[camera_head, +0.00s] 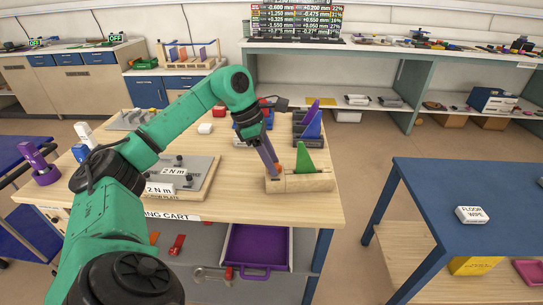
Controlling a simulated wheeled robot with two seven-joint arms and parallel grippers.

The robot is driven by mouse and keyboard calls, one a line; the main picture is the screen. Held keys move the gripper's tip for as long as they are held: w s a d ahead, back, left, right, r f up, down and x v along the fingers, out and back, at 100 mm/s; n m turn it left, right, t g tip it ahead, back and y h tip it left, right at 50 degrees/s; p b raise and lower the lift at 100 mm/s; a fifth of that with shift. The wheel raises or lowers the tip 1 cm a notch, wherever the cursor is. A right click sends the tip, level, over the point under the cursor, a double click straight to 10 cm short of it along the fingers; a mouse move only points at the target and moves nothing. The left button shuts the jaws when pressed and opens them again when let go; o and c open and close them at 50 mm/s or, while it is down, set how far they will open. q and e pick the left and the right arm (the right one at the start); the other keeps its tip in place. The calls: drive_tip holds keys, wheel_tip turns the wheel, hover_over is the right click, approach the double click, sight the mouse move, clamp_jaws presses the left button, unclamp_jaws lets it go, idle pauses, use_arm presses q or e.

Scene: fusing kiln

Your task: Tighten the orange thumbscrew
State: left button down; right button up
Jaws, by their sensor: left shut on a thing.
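My left gripper (275,168) reaches down from the green arm to the right part of the wooden cart top. Its slim fingers are shut on a small orange piece, which looks like the orange thumbscrew (279,169); the fingers hide most of it. The thumbscrew is at the left end of a pale wooden block (300,184), beside a green wedge (306,160) that stands up from the block. How far the screw is turned in cannot be seen. My right gripper is not in view.
A grey plate (203,172) with "2 N m" labels lies left of the block. Dark holders with a purple and blue wedge (312,122) stand behind. A purple drawer (258,246) is below the cart top. A blue table (440,190) stands right, across a floor gap.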

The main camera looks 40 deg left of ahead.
use_arm(q)
drive_tip(key=shift+r+m+p, duration=0.1)
drive_tip(key=shift+m+p, duration=0.2)
drive_tip(key=shift+p, duration=0.05)
drive_tip(key=shift+m+p, duration=0.5)
drive_tip(key=shift+p, duration=0.15)
drive_tip(key=shift+w+m+g+h+p, duration=0.1)
drive_tip(key=shift+m+g+h+p, duration=0.25)
drive_tip(key=shift+m+p, duration=0.75)
drive_tip(key=shift+w+m+g+h+p, duration=0.15)
drive_tip(key=shift+m+g+p, duration=0.55)
drive_tip(key=shift+p, duration=0.7)
drive_tip(key=shift+m, duration=0.3)
